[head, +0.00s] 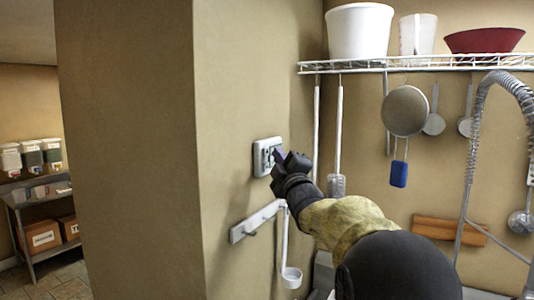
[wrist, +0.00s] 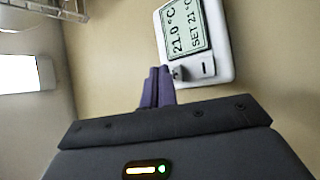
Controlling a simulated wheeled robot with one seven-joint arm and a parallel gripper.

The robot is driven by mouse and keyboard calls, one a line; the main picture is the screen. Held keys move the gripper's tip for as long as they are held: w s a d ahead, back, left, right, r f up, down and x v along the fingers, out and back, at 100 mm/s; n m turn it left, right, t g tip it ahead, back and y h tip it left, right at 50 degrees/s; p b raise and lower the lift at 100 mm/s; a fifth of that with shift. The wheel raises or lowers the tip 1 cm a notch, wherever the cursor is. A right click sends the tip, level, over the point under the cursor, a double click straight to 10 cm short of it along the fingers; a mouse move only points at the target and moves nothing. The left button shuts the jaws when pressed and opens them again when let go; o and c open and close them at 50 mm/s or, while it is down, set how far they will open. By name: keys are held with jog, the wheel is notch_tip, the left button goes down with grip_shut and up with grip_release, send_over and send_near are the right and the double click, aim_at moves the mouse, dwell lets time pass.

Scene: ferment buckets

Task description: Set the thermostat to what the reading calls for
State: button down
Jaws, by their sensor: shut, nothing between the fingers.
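The thermostat (head: 262,148) is a white wall unit on the beige wall pillar. In the wrist view its screen (wrist: 186,25) reads 21.0 °C and SET 21 °C. Below the screen are two buttons: the right one (wrist: 207,68) bears a minus sign, and the left one (wrist: 180,73) is partly hidden by my fingers. My gripper (wrist: 158,72) is shut and empty, its purple fingertips at the lower left edge of the thermostat, close by the left button. I cannot tell whether they touch it. In the head view my gripper (head: 278,155) covers the thermostat's right side.
A wall rail (head: 257,221) with a hanging white ladle (head: 291,277) is just below my gripper. To the right are a wire shelf (head: 420,63) with hanging utensils and a coiled tap hose (head: 480,110). Several lidded buckets (head: 32,155) stand on a far-left rack.

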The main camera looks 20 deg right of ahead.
jog(key=shift+w+a+f, duration=0.1)
dwell(0.3)
jog(key=shift+w+a+b, duration=0.2)
jog(key=shift+w+b, duration=0.05)
jog(key=shift+b, duration=0.25)
jog(key=shift+w+a+b, duration=0.25)
jog(key=shift+w+b, duration=0.05)
dwell(0.9)
jog(key=shift+s+d, duration=0.1)
jog(key=shift+s+d+b, duration=0.4)
jog(key=shift+s+b, duration=0.1)
jog(key=shift+s, duration=0.05)
